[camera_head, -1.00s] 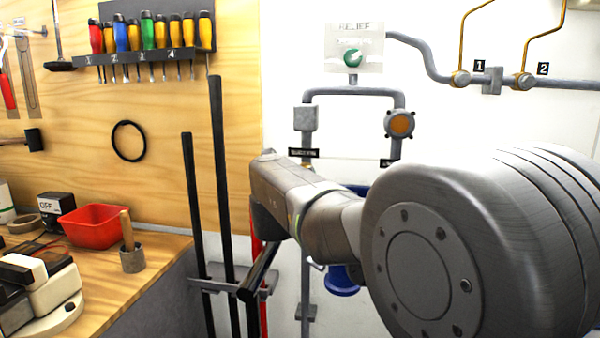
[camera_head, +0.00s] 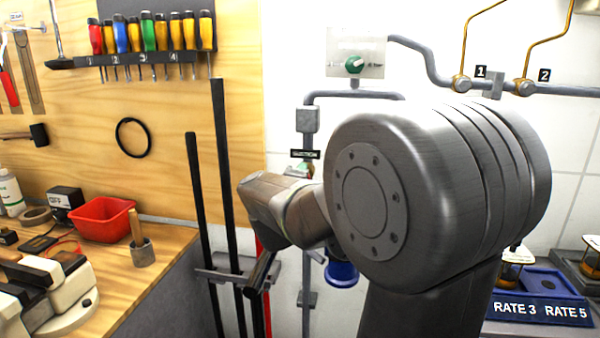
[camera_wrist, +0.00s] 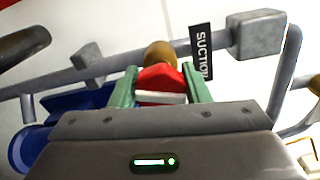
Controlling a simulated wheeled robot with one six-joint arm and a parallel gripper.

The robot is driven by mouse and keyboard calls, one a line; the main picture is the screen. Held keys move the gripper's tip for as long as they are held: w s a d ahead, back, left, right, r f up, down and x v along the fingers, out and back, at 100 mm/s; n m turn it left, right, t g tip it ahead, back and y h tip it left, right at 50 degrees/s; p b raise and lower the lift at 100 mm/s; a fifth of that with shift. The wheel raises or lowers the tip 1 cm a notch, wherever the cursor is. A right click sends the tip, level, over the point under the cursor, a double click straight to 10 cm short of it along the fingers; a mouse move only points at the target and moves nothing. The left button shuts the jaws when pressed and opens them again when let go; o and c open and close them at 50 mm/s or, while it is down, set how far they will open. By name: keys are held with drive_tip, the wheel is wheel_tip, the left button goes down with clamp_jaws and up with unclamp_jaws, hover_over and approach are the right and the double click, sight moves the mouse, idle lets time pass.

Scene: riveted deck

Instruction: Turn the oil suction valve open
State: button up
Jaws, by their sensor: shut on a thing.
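The oil suction valve shows in the wrist view as a red handle (camera_wrist: 160,78) in front of a round brass body (camera_wrist: 160,55) on a grey pipe. A black label reading SUCTION (camera_wrist: 201,50) is just right of it. My gripper (camera_wrist: 161,84) is shut on the red handle, with a green finger on each side.
A blue cup-like part (camera_head: 342,273) hangs below my arm. A relief panel with a green knob (camera_head: 354,65) is above. Blue trays marked RATE 3 and RATE 5 (camera_head: 540,310) stand at right. Black upright bars (camera_head: 227,180) and a bench with a red bin (camera_head: 104,219) are at left.

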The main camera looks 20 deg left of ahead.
drive_tip(key=shift+f+n+p, duration=0.1)
drive_tip(key=shift+n+p, duration=1)
drive_tip(key=shift+n, duration=0.8)
drive_tip(key=o, duration=1)
drive_tip(key=v, duration=1.4)
drive_tip(key=shift+w+a+f, duration=0.1)
drive_tip(key=x, duration=1.4)
